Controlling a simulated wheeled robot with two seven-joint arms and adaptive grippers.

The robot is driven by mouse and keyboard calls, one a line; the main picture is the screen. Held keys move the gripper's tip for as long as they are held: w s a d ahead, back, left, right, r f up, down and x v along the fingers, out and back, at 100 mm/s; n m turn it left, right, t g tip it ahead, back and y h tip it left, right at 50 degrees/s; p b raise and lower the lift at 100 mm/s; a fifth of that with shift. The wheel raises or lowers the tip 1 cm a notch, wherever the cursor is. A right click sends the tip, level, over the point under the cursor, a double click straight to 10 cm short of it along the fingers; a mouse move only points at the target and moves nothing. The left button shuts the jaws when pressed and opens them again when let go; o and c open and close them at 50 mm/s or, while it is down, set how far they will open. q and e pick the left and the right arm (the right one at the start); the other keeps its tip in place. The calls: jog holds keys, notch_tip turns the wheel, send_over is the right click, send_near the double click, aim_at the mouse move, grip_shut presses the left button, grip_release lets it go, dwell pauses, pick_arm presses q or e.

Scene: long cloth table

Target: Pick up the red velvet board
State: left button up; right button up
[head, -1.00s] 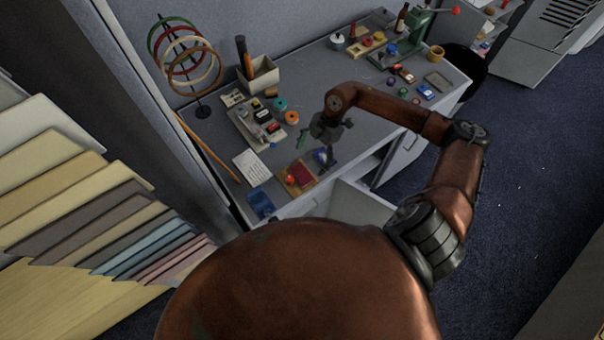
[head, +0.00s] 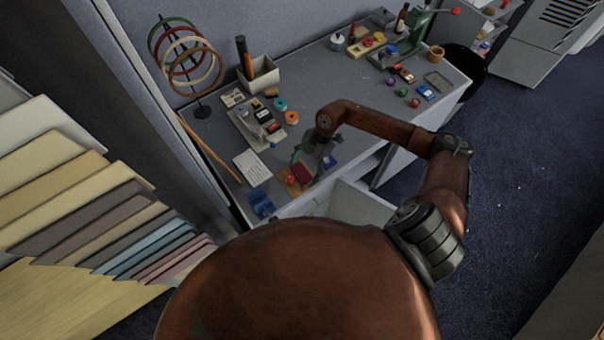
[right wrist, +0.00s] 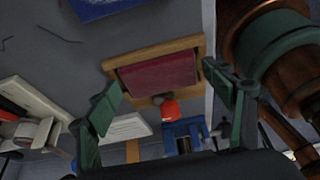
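The red velvet board (head: 301,174) lies near the front edge of the table, on a wooden tray (head: 286,188). In the right wrist view the dark red board (right wrist: 160,72) sits inside the tray's wooden rim (right wrist: 140,53). My right gripper (head: 309,162) is over the board and partly hides it in the head view. In the right wrist view my right gripper (right wrist: 164,82) is open, with one green finger toward each side of the tray. Nothing shows between its fingers as held, and I cannot tell whether they touch the tray. My left gripper is not in view.
A red knob-like thing (right wrist: 170,108) and a blue device (right wrist: 183,134) are close to the board. A blue item (head: 261,203) and a white card (head: 252,167) lie to the left. The table's front edge is close by.

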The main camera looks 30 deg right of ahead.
jog(key=c, duration=0.9)
jog(key=shift+r, duration=0.15)
